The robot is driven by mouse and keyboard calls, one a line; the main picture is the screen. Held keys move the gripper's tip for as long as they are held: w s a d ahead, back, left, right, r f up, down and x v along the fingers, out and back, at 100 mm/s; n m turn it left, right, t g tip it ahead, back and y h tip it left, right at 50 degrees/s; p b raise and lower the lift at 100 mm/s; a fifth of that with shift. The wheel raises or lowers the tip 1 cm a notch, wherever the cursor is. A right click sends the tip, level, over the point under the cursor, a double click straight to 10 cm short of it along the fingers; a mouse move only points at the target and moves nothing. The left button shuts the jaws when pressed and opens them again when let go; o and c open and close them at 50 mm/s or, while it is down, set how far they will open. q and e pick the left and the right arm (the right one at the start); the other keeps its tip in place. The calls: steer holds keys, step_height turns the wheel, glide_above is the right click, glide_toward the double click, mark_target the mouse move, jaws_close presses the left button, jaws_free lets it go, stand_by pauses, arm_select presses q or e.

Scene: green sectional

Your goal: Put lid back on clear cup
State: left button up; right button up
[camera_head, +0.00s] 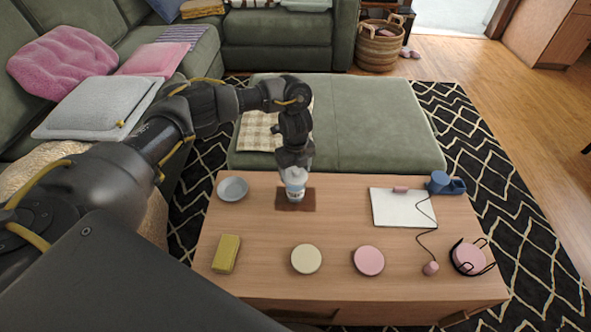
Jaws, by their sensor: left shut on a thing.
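The clear cup (295,192), with a bluish band around it, stands upright on a small brown square mat near the back of the wooden table. A whitish, see-through lid (296,174) shows at the cup's top. My left gripper (295,165) reaches down from above and is shut on the lid, right over the cup. The fingertips are small and partly blend with the lid, and I cannot tell whether the lid is seated on the rim. My right gripper is not in view.
The wooden table (270,235) also holds a grey bowl (233,188), a yellow block (226,254), a cream disc (306,259), a pink disc (369,261), a white notebook (403,209) and a blue holder (441,183). A green ottoman (380,135) stands behind. Bare wood lies around the mat.

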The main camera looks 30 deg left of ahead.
arm_select(q)
steer(key=shift+a+p, duration=0.1)
steer(key=shift+p, duration=0.35)
stand_by(0.8)
steer(key=shift+f, duration=0.15)
stand_by(1.0)
steer(key=shift+p, duration=0.35)
stand_by(0.4)
steer(key=o, duration=1)
steer(key=shift+o, duration=0.8)
